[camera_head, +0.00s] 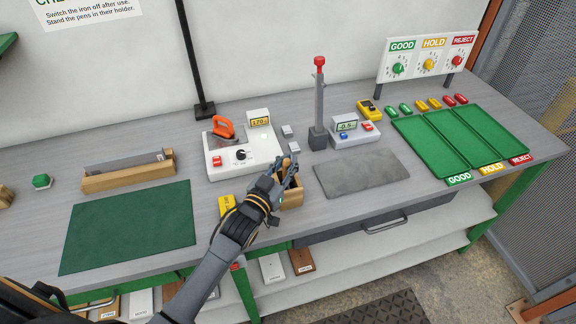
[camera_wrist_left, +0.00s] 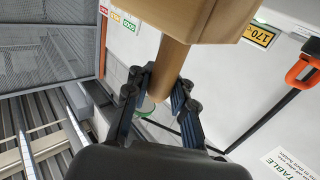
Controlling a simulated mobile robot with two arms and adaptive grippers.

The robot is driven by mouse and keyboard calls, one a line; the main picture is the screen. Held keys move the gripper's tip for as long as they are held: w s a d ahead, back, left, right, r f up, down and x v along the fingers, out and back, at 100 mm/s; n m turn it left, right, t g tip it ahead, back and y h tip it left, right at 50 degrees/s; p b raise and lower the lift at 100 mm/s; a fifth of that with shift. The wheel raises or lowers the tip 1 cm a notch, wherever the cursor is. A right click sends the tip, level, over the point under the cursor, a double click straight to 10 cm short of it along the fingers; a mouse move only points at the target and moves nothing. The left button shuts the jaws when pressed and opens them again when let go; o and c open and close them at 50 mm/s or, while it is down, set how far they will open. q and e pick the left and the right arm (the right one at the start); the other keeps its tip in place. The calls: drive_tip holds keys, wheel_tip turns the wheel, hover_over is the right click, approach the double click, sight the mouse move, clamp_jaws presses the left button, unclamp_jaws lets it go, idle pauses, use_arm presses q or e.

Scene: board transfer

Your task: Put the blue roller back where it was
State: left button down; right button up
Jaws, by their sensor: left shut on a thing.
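My left gripper (camera_head: 286,176) is over the small wooden holder (camera_head: 292,199) near the front edge of the bench. In the left wrist view it is shut on a tan, round handle (camera_wrist_left: 171,62), its fingers on both sides of it. The handle runs up to the wooden holder (camera_wrist_left: 200,16), which covers its other end. I cannot tell whether it is inside the holder or only in line with it. No blue roller part shows, so I cannot confirm that the handle belongs to it. My right gripper is not in view.
A white soldering station (camera_head: 226,165) stands behind the holder, a yellow tag (camera_head: 227,204) lies left. A grey mat (camera_head: 361,173) lies right, a green mat (camera_head: 128,228) left. Beyond are a post (camera_head: 319,105), a meter box (camera_head: 355,132) and a green sorting tray (camera_head: 424,143).

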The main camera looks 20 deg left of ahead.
use_arm(q)
drive_tip(key=shift+f, duration=0.65)
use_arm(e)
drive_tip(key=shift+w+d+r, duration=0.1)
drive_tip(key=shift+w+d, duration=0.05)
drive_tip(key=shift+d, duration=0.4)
use_arm(q)
drive_tip(key=shift+f, duration=0.2)
drive_tip(key=c, duration=1.1)
unclamp_jaws()
drive_tip(key=shift+r, duration=0.1)
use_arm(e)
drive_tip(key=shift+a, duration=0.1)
